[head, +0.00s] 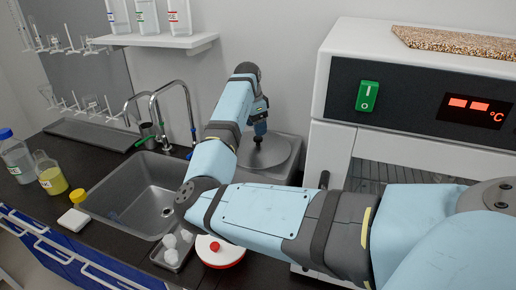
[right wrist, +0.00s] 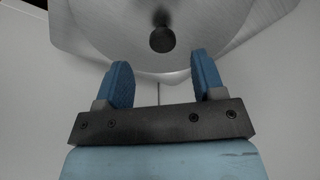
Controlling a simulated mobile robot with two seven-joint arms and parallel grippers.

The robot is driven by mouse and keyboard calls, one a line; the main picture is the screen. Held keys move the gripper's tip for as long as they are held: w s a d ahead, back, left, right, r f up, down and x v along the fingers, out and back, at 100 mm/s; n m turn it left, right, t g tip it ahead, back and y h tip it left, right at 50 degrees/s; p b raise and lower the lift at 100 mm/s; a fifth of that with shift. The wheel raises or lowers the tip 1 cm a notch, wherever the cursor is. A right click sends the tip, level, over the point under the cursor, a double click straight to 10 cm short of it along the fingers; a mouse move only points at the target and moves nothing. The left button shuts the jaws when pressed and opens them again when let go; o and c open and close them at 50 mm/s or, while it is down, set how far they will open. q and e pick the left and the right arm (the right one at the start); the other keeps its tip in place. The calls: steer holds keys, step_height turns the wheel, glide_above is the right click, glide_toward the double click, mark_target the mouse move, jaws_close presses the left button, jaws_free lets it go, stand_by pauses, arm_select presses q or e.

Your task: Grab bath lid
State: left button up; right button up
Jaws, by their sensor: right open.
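The bath lid (head: 275,155) is a round grey metal lid with a dark knob on top, lying on a grey metal bath (head: 285,174) at the back, right of the sink. In the right wrist view the lid (right wrist: 215,25) fills the top, with its round black knob (right wrist: 162,40) near the centre. My right gripper (right wrist: 160,60) is open and empty, its two blue fingers apart. In the picture the knob sits just past the fingertips, between their lines. In the head view my right gripper (head: 260,110) is above the knob. My left gripper is out of view.
A large white oven (head: 330,75) with a green switch stands close on the right. The sink (head: 130,190) and its taps are at left. A white round container with a red knob (head: 220,252) and a small tray of white pieces (head: 172,248) are in front.

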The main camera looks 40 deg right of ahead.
mark_target(258, 144)
steer(key=f, duration=0.3)
steer(key=d+f, duration=0.1)
steer(key=f, duration=0.1)
steer(key=shift+f, duration=0.1)
jaws_close()
